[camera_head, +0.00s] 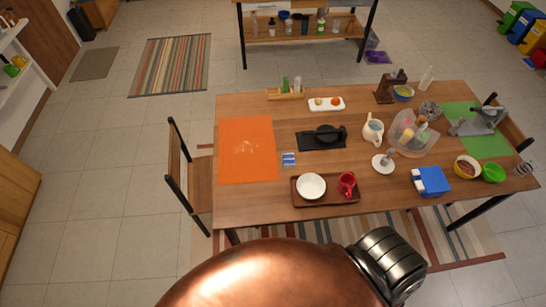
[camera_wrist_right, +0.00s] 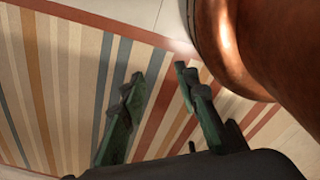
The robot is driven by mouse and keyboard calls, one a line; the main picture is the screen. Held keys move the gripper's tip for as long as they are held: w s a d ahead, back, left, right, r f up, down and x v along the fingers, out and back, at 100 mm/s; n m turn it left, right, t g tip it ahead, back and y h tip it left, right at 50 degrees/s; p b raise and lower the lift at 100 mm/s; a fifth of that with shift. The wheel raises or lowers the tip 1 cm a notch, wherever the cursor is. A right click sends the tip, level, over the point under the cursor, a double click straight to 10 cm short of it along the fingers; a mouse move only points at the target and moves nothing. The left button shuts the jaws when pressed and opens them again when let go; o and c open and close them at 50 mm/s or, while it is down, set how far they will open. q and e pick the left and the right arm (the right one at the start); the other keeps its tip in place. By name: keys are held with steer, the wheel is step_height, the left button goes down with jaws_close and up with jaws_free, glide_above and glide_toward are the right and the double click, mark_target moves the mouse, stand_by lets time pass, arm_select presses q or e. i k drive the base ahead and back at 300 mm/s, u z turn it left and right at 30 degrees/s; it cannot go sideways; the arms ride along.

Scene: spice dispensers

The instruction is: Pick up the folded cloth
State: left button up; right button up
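A small, flat blue-and-white piece (camera_head: 289,158) lies on the wooden table in the head view, just right of the orange mat; it looks like the folded cloth, but it is too small to be sure. A larger blue block with a white part (camera_head: 430,181) lies near the front right of the table; I cannot tell what it is made of. My right gripper (camera_wrist_right: 160,78) is open and empty over a striped rug in the right wrist view, with its two dark green fingers apart. No table object shows there. My left gripper is in neither view.
On the wooden table (camera_head: 260,204), a brown tray (camera_head: 327,201) holds a white bowl and red mug at the front. An orange mat (camera_head: 247,150) lies left, and a clear container (camera_head: 413,134) stands right. A chair (camera_head: 190,175) stands at the left edge.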

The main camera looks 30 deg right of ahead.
mark_target(288, 158)
steer(key=i, duration=0.45)
steer(key=z, duration=2.5)
